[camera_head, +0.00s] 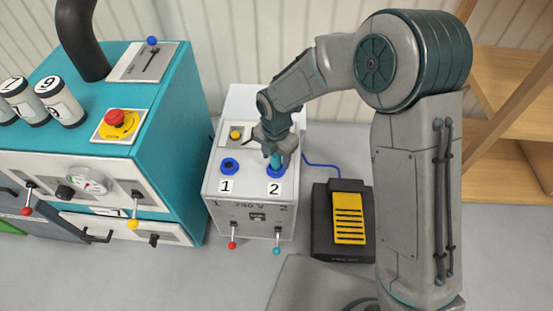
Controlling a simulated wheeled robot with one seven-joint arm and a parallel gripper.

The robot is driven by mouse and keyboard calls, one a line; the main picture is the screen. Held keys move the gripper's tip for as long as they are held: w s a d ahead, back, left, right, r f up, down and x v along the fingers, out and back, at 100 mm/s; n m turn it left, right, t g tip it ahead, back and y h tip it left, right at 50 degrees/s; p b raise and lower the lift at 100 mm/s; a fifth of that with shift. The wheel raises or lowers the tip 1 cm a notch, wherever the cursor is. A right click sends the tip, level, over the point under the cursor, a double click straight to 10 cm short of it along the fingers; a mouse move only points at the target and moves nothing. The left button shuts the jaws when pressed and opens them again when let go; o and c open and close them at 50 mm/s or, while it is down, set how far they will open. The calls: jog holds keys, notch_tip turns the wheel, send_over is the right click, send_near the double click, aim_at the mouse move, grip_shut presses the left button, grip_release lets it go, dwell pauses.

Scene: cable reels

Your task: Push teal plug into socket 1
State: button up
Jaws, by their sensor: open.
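The grey socket box (252,218) stands on the floor in the middle of the head view. Socket 1 (229,166), a blue ring above the label 1, is on its top at the left and looks empty. Socket 2 (270,173), another blue ring above the label 2, is at the right. A teal plug (276,160) stands at socket 2, partly hidden by my gripper. My gripper (275,153) points down over socket 2 with its open fingers around the plug. I cannot tell how deep the plug sits.
A teal machine (176,150) with knobs and levers stands close at the left. A black pedal with a yellow plate (350,218) is on the floor at the right, with a blue cable (322,164) behind it. Wooden shelves (510,120) stand at far right. Two small levers project from the box's front.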

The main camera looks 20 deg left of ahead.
grip_shut()
jog(key=shift+r, duration=0.2)
jog(key=shift+r+p, duration=0.35)
jog(key=shift+p, duration=0.15)
jog(key=shift+r+p, duration=1.6)
jog(key=shift+r, duration=0.1)
notch_tip(320, 180, up, 6)
jog(key=p, duration=0.5)
jog(key=shift+p, duration=0.4)
